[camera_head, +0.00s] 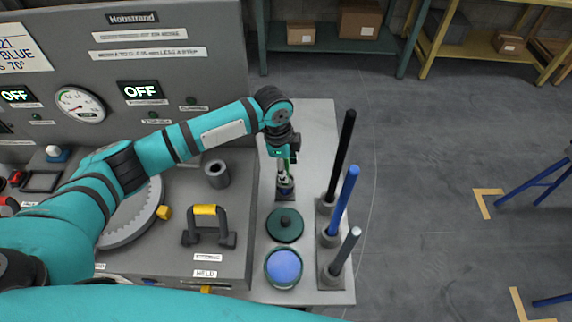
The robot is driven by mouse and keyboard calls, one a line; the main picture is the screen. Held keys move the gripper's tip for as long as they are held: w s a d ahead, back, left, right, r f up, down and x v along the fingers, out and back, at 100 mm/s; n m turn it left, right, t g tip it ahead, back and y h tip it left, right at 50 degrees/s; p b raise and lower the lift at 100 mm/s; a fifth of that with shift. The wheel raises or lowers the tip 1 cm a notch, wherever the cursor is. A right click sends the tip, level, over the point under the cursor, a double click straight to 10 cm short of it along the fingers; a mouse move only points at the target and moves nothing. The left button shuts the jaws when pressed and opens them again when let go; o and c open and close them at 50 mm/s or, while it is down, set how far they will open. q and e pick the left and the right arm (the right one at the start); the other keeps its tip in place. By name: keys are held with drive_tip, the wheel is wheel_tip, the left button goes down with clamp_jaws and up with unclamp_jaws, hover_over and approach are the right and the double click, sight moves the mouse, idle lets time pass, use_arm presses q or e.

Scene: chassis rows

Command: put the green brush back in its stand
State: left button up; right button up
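My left gripper (285,162) points down at the back of the grey side table. It appears shut on the green brush, of which a thin green piece (288,158) shows at the fingers. The rest of the brush is mostly hidden by the gripper. Directly below is a small dark stand (285,193) with a bluish part at its top. I cannot tell whether the brush's lower end is inside the stand or just above it. My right gripper is not in view.
A dark green lidded pot (285,225) and a bowl with a blue inside (284,268) stand in front of the stand. Tall black (342,150), blue (345,195) and grey (346,250) rods stand upright on the right. A yellow-gripped handle (205,210) and grey cup (217,174) are to the left.

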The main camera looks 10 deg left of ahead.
use_arm(q)
drive_tip(key=shift+r, duration=0.1)
wheel_tip(320, 180, up, 12)
drive_tip(key=a, duration=0.1)
drive_tip(key=shift+s+a, duration=0.15)
drive_tip(key=shift+a, duration=0.1)
